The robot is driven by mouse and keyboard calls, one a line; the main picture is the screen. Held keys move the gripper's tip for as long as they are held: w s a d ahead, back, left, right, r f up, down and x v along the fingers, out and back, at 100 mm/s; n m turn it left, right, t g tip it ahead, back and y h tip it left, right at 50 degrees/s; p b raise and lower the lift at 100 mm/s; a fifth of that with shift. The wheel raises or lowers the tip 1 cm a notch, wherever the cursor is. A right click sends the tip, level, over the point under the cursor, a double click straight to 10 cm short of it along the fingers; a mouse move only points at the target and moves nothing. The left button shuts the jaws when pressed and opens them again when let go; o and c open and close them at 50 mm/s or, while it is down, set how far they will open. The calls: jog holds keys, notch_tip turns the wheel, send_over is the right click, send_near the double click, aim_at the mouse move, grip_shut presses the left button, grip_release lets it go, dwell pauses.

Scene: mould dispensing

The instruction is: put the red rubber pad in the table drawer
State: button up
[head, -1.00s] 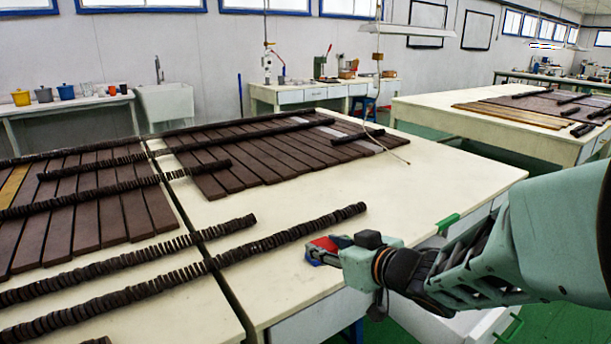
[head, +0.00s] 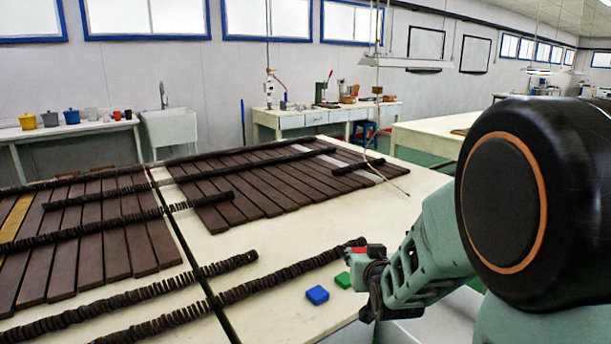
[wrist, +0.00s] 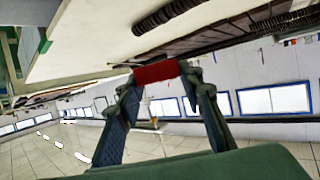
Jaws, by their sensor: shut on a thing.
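The red rubber pad (wrist: 155,73) is held between the two fingertips of my gripper (wrist: 158,76) in the wrist view. In the head view a small part of the red pad (head: 359,249) shows at the tip of my gripper (head: 358,254), above the table's right part. A white surface (head: 440,318), which looks like part of the open table drawer, shows below my arm at the table's right side. My arm hides most of it. The drawer's inside is not visible.
A blue pad (head: 317,294) and a green pad (head: 343,280) lie on the table (head: 290,322) near its right edge. Long rows of dark brown pieces (head: 240,292) lie left of them. Flat brown bars (head: 255,190) cover the table's far part.

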notch_tip(320, 180, up, 21)
jog(key=p, duration=1.9)
jog(key=shift+r+p, duration=0.15)
jog(key=shift+p, duration=0.2)
